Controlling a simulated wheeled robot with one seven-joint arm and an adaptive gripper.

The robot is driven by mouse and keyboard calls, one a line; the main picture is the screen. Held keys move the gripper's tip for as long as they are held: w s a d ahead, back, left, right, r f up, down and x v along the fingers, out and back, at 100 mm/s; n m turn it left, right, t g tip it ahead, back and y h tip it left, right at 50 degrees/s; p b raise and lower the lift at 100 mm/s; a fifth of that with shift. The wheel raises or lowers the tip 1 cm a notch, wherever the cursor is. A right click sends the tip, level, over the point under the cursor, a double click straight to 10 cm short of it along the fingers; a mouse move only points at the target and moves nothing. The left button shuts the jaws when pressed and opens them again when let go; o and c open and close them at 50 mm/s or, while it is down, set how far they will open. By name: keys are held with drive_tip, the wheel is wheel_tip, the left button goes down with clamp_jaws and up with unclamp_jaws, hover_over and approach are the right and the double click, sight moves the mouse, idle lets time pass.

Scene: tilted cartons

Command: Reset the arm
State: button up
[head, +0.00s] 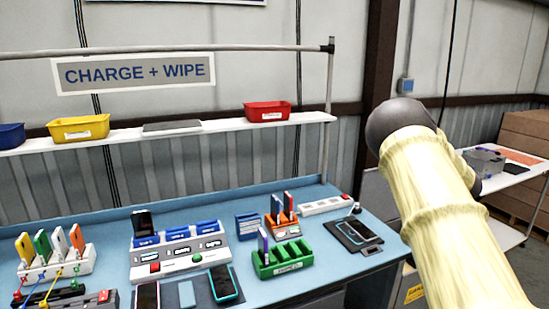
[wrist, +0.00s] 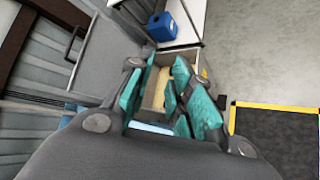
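My arm, in a cream sleeve with a dark grey joint at its top, rises on the right of the head view. My gripper is hidden in the head view. In the wrist view my gripper (wrist: 156,88) shows its teal finger pads standing apart, with a gap between them. A tan, box-like surface (wrist: 155,84) shows through this gap; it seems to lie beyond the fingers, with no clear contact.
A blue workbench (head: 110,260) holds a charging station (head: 180,250), a green rack (head: 283,258) and several phones. A shelf (head: 225,124) above carries a yellow bin (head: 79,129) and a red bin (head: 267,111). Brown cartons (head: 525,132) and a white side table (head: 515,180) stand at right.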

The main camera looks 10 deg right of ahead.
drive_tip(key=s+a+f+m+g+y+b, duration=0.1)
drive_tip(key=s+a+f+m+y, duration=0.15)
drive_tip(key=s+a+f, duration=0.8)
drive_tip(key=s+a+f+m+g+y, duration=0.1)
drive_tip(key=s+a+f+m, duration=0.2)
drive_tip(key=a+f, duration=0.85)
drive_tip(key=s+a+f+m+g+y+b, duration=0.1)
drive_tip(key=s+a+f+m+g, duration=0.3)
drive_tip(key=f, duration=1.3)
drive_tip(key=s+a+f+m+y, duration=0.15)
drive_tip(key=s+a+f, duration=0.25)
drive_tip(key=s+a, duration=0.5)
drive_tip(key=s+a+f+m, duration=0.2)
drive_tip(key=s+a+f, duration=0.3)
drive_tip(key=s+a, duration=0.45)
drive_tip(key=s+a+m+g+y, duration=0.1)
drive_tip(key=s+a+m, duration=0.1)
drive_tip(key=s+a, duration=0.5)
drive_tip(key=s+a+m+g+b, duration=0.1)
drive_tip(key=s+a+m, duration=0.1)
drive_tip(key=s+a, duration=0.4)
drive_tip(key=s, duration=0.5)
drive_tip(key=shift+a+r+g+y, duration=0.3)
drive_tip(key=shift+a+r+y, duration=0.05)
drive_tip(key=shift+r+y, duration=0.05)
drive_tip(key=shift+s+d, duration=0.1)
